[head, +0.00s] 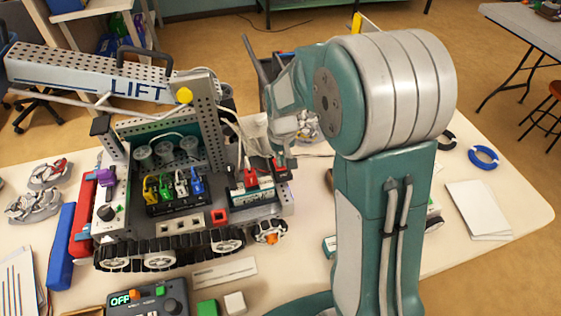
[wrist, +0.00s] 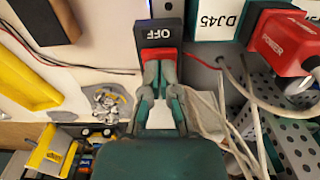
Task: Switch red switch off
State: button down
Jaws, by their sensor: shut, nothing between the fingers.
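The red switch (wrist: 158,52) shows in the wrist view as a dark housing with white OFF lettering and a red part at the near edge. My gripper (wrist: 160,68) is shut and empty, its fingertips at the red part; they appear to touch it or nearly so. The fingers hide some of the red part, so its exact tilt is unclear. In the head view the switch (head: 281,167) is small, at the right end of the tracked robot (head: 170,262), below my forearm. My gripper's fingertips are hard to make out there.
The tracked robot's LIFT arm (head: 95,78) rises at the left. A controller (head: 150,303) lies at the table's front. White sheets (head: 478,210) lie at the right.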

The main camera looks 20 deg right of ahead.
jog(key=shift+f, duration=0.5)
jog(key=shift+r, duration=3.55)
jog(key=s+r+t, duration=0.2)
jog(key=s+r, duration=0.3)
jog(key=s, duration=0.5)
jog(key=s+r+t, duration=0.3)
jog(key=s+r, duration=0.3)
jog(key=s, duration=0.5)
jog(key=shift+r+t, duration=0.3)
